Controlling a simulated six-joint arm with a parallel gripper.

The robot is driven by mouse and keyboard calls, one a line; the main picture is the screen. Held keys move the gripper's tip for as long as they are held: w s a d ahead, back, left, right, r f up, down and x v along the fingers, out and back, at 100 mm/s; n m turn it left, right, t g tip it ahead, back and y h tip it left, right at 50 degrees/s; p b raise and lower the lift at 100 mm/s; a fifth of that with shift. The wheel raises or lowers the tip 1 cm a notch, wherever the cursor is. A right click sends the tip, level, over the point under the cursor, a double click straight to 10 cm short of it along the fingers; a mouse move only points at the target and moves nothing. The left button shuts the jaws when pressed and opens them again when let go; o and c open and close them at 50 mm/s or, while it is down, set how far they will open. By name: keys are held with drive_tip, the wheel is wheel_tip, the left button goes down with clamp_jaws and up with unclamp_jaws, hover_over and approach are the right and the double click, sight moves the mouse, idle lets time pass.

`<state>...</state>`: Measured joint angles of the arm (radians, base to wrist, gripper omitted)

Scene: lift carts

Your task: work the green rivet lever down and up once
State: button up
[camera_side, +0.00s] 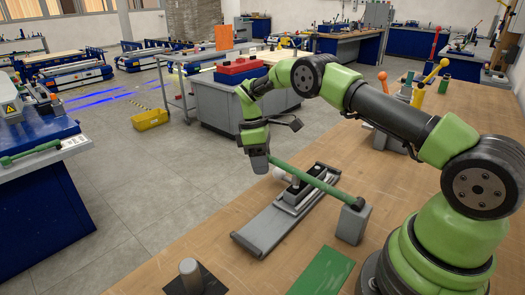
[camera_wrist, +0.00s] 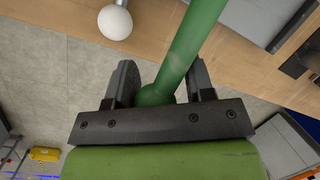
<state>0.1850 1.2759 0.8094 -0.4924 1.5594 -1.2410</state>
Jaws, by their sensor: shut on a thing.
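The green rivet lever (camera_side: 312,182) is a long round bar. In the side view it slopes down to the right from my gripper (camera_side: 258,157) to a grey block (camera_side: 352,222). In the wrist view the lever (camera_wrist: 194,42) runs down between the two dark fingers of my gripper (camera_wrist: 157,82), with its rounded end near the palm. My gripper is shut on the lever's far end, raised above the bench edge. A grey metal base plate (camera_side: 264,229) with a dark clamp lies under the lever.
A white ball knob (camera_wrist: 115,22) stands left of the lever in the wrist view. A green mat (camera_side: 322,272) and a grey post (camera_side: 190,272) are at the front of the wooden bench (camera_side: 150,268). Yellow-handled levers (camera_side: 432,75) stand at the back right. Floor lies beyond the bench edge.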

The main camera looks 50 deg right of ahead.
drive_tip(key=shift+s+d+f, duration=0.2)
drive_tip(key=shift+s+f, duration=0.05)
drive_tip(key=shift+f, duration=0.25)
drive_tip(key=o, duration=1)
drive_tip(key=shift+o, duration=0.3)
drive_tip(key=shift+r, duration=0.1)
drive_tip(key=shift+w+a+r, duration=0.1)
drive_tip(key=shift+w, duration=0.05)
drive_tip(key=shift+w+r, duration=0.15)
drive_tip(key=shift+r, duration=0.25)
drive_tip(key=shift+v, duration=3.2)
drive_tip(key=shift+r, duration=0.1)
